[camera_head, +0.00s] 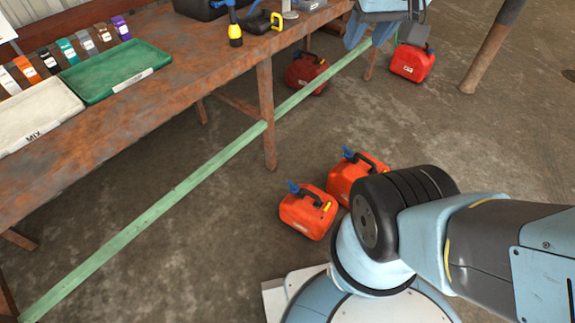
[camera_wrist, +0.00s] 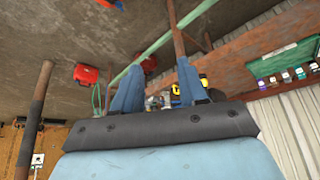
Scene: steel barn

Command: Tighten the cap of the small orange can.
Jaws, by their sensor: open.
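The small orange can (camera_head: 307,213) stands on the concrete floor, left of my arm, in the head view. It has a dark handle, a yellow mark and a blue cap or spout (camera_head: 293,187) at its top left. I cannot tell how tight the cap sits. A larger orange can (camera_head: 345,181) stands just behind it, partly hidden by my arm. My gripper (camera_head: 371,38) is far from both, at the top of the head view near the bench's far end. Its blue fingers are apart and empty in the wrist view (camera_wrist: 158,72).
A rusty workbench (camera_head: 150,95) carries a white tray (camera_head: 35,118), a green tray (camera_head: 115,75) and a blue-and-yellow tool (camera_head: 234,30). A green rail (camera_head: 190,182) runs low along it. Red cans (camera_head: 307,75) (camera_head: 412,63) stand farther back. Open floor lies right of the bench.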

